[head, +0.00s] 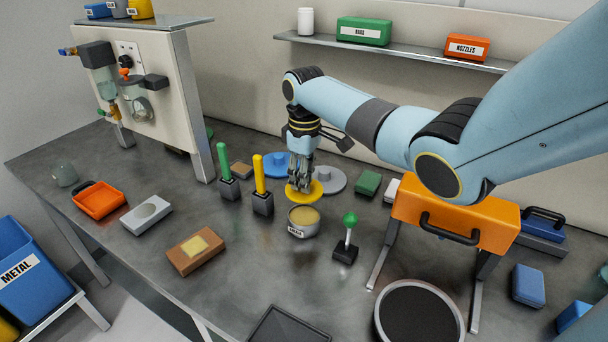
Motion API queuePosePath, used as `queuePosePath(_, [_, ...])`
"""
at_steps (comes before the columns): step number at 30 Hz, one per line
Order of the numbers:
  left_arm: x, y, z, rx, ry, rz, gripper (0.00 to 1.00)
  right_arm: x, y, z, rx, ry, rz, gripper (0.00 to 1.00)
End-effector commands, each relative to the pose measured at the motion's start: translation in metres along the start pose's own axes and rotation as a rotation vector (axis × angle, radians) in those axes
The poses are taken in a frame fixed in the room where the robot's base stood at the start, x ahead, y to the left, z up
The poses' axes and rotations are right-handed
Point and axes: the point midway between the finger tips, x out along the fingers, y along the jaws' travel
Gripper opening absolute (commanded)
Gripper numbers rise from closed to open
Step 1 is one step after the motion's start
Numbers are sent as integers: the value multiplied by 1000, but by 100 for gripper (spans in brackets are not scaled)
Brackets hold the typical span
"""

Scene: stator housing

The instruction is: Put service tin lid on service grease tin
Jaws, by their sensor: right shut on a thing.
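The service grease tin (303,230) is a short open metal tin with a label and yellowish grease showing inside. It stands upright on the bench near the middle. The service tin lid (315,191) looks like a flat yellow disc just behind the tin in the head view. My right gripper (300,184) points down over the lid and is shut on it, partly covering it. The lid is apart from the tin in the picture; its height above the bench is hard to tell. My left gripper is out of view.
Blue (277,165) and grey (328,180) discs lie behind the lid. A yellow-handled tool (259,176) stands left of the tin. A green-knobbed stand (347,240) is at its right. An orange case (455,223) stands further right. Bench in front of the tin is clear.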

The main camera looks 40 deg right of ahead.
Motion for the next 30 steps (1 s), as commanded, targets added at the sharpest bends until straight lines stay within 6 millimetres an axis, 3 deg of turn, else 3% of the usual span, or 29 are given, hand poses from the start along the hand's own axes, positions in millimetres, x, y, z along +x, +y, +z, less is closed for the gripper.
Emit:
queuePosePath(24, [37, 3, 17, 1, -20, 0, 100, 62, 0, 0, 0, 0, 0, 0])
queuePosePath(30, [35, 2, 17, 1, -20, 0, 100, 60, 0, 0, 0, 0, 0, 0])
